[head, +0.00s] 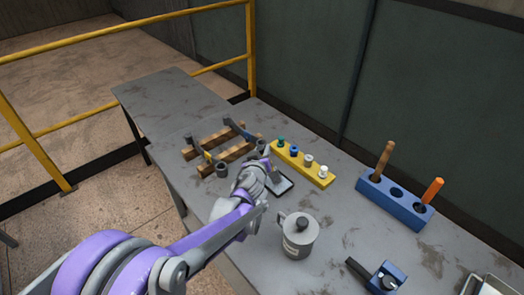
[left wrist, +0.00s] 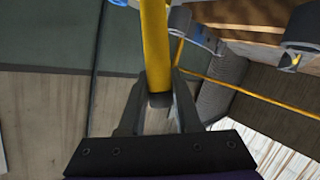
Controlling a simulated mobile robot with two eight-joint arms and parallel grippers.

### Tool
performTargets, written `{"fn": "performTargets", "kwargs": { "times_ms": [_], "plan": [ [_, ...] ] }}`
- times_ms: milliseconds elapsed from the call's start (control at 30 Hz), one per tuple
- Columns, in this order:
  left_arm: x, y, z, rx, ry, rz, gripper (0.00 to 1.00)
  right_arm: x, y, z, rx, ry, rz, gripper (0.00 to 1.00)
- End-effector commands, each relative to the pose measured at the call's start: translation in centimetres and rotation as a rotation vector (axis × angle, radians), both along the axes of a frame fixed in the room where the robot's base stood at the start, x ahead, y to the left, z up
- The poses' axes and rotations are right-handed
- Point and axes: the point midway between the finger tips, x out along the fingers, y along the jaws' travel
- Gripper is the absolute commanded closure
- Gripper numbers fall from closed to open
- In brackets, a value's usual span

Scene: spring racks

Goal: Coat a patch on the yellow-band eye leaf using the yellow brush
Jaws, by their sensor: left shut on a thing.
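My left gripper (left wrist: 160,98) is shut on the yellow brush (left wrist: 154,45) by its yellow handle, in the left wrist view. The handle runs out of the top of that view, so its bristle end is hidden. In the head view my left gripper (head: 264,164) is over the table beside the wooden rack, and the brush cannot be made out. The yellow-band leaf (head: 207,156) is a dark grey bar lying across the rack's left end. A grey leaf with a yellow mark (left wrist: 293,60) shows at the right of the left wrist view. My right gripper is not in view.
The wooden rack (head: 231,152) holds a blue-marked leaf (head: 238,130). Nearby are a yellow block (head: 314,178) with coloured knobs, a dark pad (head: 284,186), a lidded grey pot (head: 299,241) and a blue holder (head: 388,203) with handles. The table's far left is clear.

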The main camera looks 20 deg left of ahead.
Motion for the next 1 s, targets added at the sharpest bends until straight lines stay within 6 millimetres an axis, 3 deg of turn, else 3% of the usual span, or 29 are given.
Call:
{"fn": "performTargets", "kwargs": {
  "times_ms": [267,1000],
  "plan": [
    [0.0,0.0,0.4,0.000,0.001,0.001,1.00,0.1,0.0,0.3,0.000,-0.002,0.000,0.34],
    [0.0,0.0,6.5,-0.001,-0.001,0.001,1.00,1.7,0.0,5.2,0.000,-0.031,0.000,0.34]
  ]
}}
